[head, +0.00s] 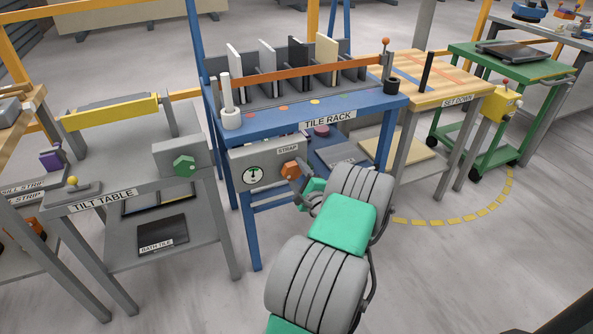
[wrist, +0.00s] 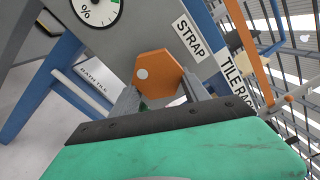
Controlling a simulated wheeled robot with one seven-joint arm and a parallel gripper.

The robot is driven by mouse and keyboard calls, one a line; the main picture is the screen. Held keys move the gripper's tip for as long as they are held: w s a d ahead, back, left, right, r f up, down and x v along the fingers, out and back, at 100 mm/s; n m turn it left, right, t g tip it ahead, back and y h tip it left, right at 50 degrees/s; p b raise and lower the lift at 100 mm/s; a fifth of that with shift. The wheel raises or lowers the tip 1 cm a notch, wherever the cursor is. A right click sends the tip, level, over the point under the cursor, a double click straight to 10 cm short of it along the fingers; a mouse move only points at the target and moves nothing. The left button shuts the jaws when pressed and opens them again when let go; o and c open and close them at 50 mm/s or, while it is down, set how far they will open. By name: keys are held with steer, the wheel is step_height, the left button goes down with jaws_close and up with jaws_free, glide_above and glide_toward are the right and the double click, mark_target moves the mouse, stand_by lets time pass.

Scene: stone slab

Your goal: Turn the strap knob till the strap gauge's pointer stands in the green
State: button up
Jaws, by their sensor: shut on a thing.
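The orange hexagonal strap knob (head: 289,169) is on the grey panel labelled STRAP, under the front of the blue tile rack. In the wrist view the knob (wrist: 158,72) shows a pale dot on its face. My gripper (head: 298,176) is shut on the knob, with a finger on each side of it; it also shows in the wrist view (wrist: 161,97). The round white strap gauge (head: 253,175) is left of the knob. Its dial is small in the head view, and I cannot tell whether the pointer stands in the green. The wrist view cuts off the gauge's top (wrist: 97,8).
An orange strap (head: 285,74) crosses several upright tiles in the tile rack (head: 268,124). The tilt table (head: 130,178) with its green knob (head: 184,165) is at left. A wooden set-down table (head: 446,82) and a green cart (head: 500,62) are at right.

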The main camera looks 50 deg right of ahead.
steer(key=shift+w+a+m, duration=0.15)
steer(key=shift+m, duration=0.15)
steer(key=o, duration=1.1)
steer(key=shift+w, duration=0.1)
steer(key=shift+o, duration=1.3)
steer(key=shift+s, duration=0.2)
steer(key=shift+s, duration=0.1)
steer(key=v, duration=0.7)
steer(key=shift+s+p, duration=0.25)
steer(key=shift+p, duration=0.1)
steer(key=shift+a, duration=0.1)
